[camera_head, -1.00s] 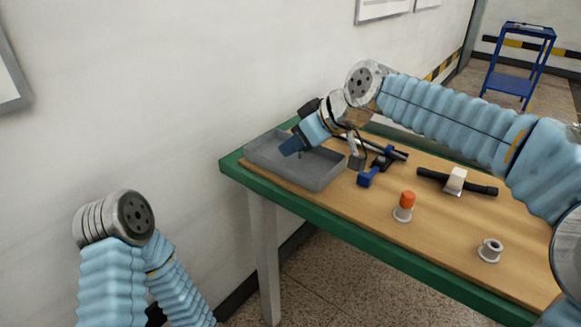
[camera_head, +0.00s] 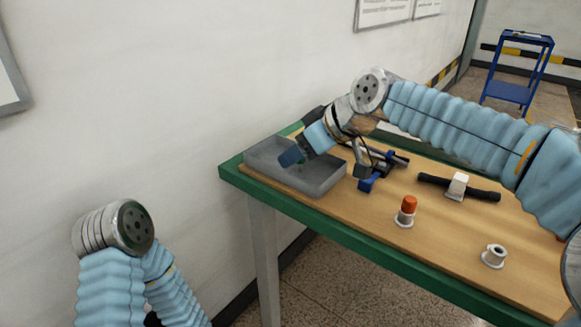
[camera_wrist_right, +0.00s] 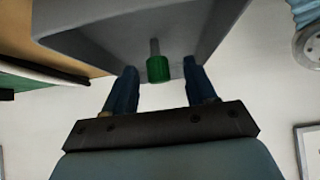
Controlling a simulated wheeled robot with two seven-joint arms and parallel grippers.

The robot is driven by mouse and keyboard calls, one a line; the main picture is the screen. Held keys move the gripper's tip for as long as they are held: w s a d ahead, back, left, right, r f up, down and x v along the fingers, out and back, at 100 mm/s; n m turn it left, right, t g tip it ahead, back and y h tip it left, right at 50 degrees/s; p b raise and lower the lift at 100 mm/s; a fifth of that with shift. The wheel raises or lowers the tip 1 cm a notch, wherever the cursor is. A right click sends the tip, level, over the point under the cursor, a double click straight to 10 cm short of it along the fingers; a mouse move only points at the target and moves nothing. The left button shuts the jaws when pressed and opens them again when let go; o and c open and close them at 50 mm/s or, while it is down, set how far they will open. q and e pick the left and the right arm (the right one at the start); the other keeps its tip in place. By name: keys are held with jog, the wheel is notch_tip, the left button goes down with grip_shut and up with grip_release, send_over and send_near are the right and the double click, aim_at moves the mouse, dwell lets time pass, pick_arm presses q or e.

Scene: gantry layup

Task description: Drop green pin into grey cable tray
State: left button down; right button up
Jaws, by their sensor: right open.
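The grey cable tray (camera_head: 318,183) sits at the left end of the table. My right gripper (camera_head: 290,157) reaches down into it from above. In the right wrist view, the gripper (camera_wrist_right: 160,82) is open, its two dark blue fingers apart. The green pin (camera_wrist_right: 158,69), with a thin grey shank, shows between the fingertips with a gap on each side, against the tray's grey inside (camera_wrist_right: 95,35). I cannot tell whether the pin touches the tray floor. My left arm is folded at the lower left, its gripper out of view.
On the wooden table with green edge (camera_head: 400,262) are a blue-and-black tool (camera_head: 369,182), an orange-capped piece (camera_head: 406,211), a black bar with a white block (camera_head: 457,187) and a pale flanged bushing (camera_head: 494,256). A wall stands behind the tray.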

jog(key=v, duration=1.2)
jog(key=shift+d, duration=0.2)
jog(key=shift+s+r, duration=0.1)
jog(key=shift+s, duration=0.05)
